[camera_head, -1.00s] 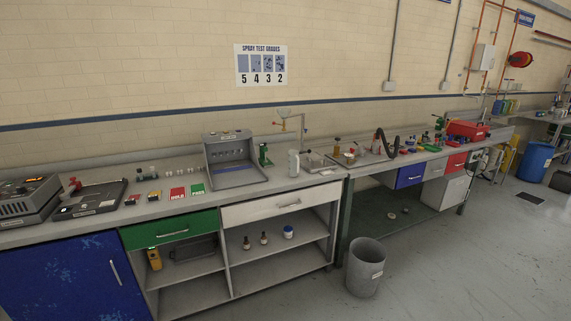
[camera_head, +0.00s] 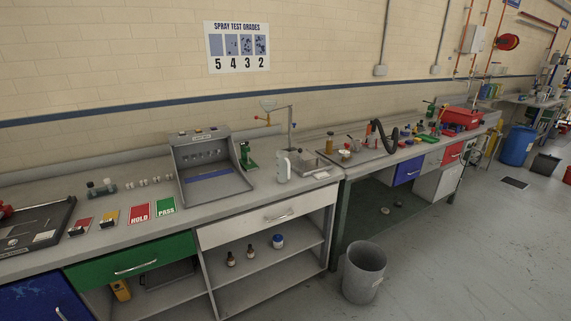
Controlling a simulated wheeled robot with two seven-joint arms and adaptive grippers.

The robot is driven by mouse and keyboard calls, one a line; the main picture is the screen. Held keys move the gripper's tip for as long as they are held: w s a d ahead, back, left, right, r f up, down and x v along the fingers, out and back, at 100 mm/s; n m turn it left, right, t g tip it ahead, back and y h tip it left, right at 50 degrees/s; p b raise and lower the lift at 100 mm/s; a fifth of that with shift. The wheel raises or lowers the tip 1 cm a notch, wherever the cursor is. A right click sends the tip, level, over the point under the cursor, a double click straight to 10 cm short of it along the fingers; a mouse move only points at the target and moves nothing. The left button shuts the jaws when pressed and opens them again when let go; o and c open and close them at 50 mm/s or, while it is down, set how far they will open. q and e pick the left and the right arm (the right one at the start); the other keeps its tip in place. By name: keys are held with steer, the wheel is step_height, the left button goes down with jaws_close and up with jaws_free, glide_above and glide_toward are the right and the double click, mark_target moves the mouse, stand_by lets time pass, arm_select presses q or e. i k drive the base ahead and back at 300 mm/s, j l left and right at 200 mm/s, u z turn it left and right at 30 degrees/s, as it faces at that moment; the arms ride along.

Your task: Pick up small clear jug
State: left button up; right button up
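A small pale, clear-looking jug (camera_head: 283,167) stands upright on the grey workbench, right of the grey open-fronted box (camera_head: 213,168) and left of a flat balance-like device (camera_head: 312,166). It is small in the view, and its handle and contents are hard to make out. Neither of my grippers shows in the head view.
The grey bench (camera_head: 232,207) runs along the wall, with a green stand (camera_head: 246,156) and a funnel stand (camera_head: 291,130) near the jug. Red and green cards lie at the left. A grey bin (camera_head: 363,272) stands on the floor before the bench. Open floor lies at the right.

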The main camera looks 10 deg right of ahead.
mark_target(282, 157)
steer(key=i+z, duration=0.2)
steer(key=i, duration=0.2)
steer(key=i+j+z, duration=0.2)
steer(key=i, duration=0.15)
steer(key=i+j+z, duration=0.2)
steer(key=i, duration=0.15)
